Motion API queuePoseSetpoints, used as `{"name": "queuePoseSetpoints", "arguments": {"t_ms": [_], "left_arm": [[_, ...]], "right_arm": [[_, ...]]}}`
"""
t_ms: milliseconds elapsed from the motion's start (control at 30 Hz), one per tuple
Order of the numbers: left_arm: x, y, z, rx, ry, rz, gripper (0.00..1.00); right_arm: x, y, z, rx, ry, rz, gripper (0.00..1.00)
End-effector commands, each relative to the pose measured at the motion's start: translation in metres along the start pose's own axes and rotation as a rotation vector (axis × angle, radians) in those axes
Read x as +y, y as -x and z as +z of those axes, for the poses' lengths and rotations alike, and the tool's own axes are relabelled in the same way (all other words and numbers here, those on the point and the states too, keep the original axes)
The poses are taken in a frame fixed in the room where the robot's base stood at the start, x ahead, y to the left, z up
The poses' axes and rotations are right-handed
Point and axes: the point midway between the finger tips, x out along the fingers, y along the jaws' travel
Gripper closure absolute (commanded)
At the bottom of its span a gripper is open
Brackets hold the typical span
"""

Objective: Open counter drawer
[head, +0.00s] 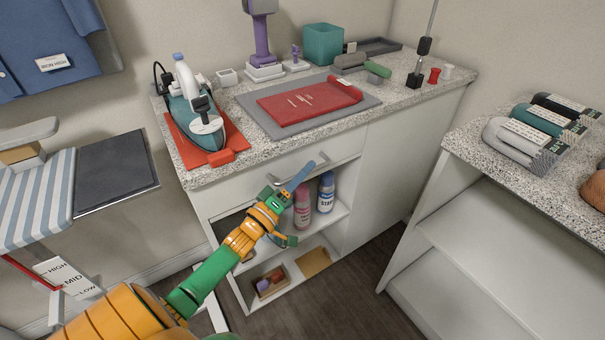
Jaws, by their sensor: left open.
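The counter drawer (235,187) is a white front panel just under the speckled countertop; it looks shut, flush with the cabinet. Its pale bar handle (321,157) shows near the middle of the front, partly hidden by my gripper. My left gripper (296,205) is in front of the drawer and the open shelf below it. Its jaws are open, with a blue finger pointing up right close to the handle; I cannot tell whether it touches. No object shows between the fingers. My right gripper is not in view.
Pink (303,208) and blue-white (326,192) bottles stand on the shelf behind my gripper. A second counter (470,140) stands right, with floor (350,292) between.

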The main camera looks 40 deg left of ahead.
Motion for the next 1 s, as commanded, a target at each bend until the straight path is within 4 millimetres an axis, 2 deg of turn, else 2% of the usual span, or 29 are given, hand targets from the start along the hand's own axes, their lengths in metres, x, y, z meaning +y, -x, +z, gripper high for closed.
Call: {"name": "queuePoseSetpoints", "arguments": {"t_ms": [100, 267, 300, 1000], "left_arm": [[-0.0002, 0.0003, 0.0001, 0.0, 0.0, -0.001, 0.55], [-0.0003, 0.0005, 0.0001, 0.0, -0.001, -0.001, 0.98], [-0.0003, 0.0005, 0.0001, 0.0, -0.001, -0.001, 1.0], [-0.0005, 0.0007, 0.0002, 0.0, -0.001, -0.001, 1.0]], "right_arm": [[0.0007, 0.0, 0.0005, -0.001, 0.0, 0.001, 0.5], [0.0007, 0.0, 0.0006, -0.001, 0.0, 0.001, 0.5], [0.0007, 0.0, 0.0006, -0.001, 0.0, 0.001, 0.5], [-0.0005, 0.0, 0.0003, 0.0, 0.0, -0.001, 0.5]]}}
